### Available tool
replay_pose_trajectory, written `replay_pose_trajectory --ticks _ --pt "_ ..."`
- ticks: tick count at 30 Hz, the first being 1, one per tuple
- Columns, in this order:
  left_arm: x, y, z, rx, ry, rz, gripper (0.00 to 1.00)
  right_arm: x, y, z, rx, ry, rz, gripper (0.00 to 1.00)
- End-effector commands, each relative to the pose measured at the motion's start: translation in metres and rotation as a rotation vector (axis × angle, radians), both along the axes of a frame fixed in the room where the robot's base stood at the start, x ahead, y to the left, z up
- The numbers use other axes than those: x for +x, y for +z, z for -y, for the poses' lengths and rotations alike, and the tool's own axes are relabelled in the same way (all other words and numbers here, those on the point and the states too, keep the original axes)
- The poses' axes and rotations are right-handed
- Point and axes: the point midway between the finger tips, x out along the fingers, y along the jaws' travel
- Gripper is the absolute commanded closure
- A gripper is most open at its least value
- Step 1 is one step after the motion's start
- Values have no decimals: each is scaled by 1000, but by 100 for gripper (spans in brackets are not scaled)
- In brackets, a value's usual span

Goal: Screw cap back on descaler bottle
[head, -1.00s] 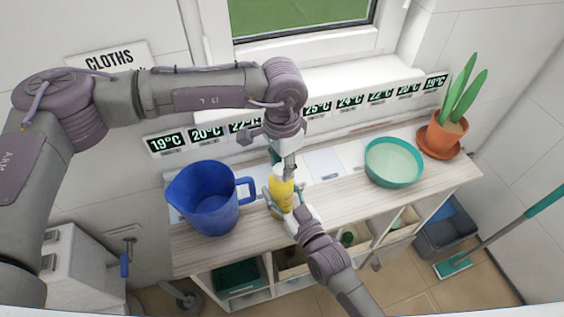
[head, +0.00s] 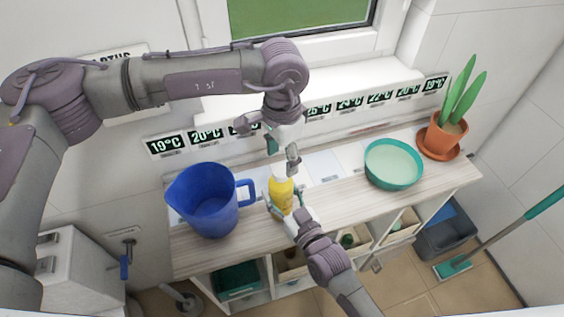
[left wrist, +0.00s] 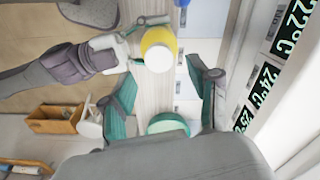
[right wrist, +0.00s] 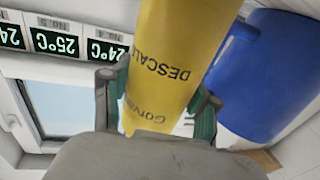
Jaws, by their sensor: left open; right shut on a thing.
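The yellow descaler bottle (head: 282,193) stands upright at the counter's front, its white cap (head: 279,171) on top. In the left wrist view the cap (left wrist: 158,59) is a white disc over the yellow body (left wrist: 158,36). I cannot tell how tight it is. My left gripper (head: 282,157) is open and empty just above the cap, its fingers (left wrist: 165,88) apart. My right gripper (head: 284,210) is shut around the bottle's body from the front. The right wrist view shows the yellow label side (right wrist: 170,60) between its fingers; the cap is out of that view.
A blue jug (head: 208,205) stands close left of the bottle. A teal bowl (head: 393,163) and a potted plant (head: 441,135) are on the right of the counter (head: 345,190). Temperature signs (head: 349,102) line the wall behind. The counter between bottle and bowl is clear.

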Motion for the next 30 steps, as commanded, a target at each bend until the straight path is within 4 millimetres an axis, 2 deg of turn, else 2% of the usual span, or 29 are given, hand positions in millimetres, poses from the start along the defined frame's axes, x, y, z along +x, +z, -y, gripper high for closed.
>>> replay_pose_trajectory --ticks 3,9,10,11,16,20,30 --pt "0 9 0 1 0 1 39 0 -1 0 -1 0 -2 100" --pt "0 9 0 1 0 -1 39 0 -1 0 -1 0 -2 100" --pt "0 9 0 1 0 -1 44 0 -1 0 -1 0 -2 100" --pt "0 9 0 1 2 -1 44 0 -1 0 -1 0 -2 100" --pt "0 10 0 1 104 -1 44 0 -1 0 -1 0 -2 100" --pt "0 12 0 0 324 -1 44 0 -1 0 -1 0 -2 100" --pt "-1 19 -1 0 1116 -4 44 0 -1 0 -1 0 -2 100"
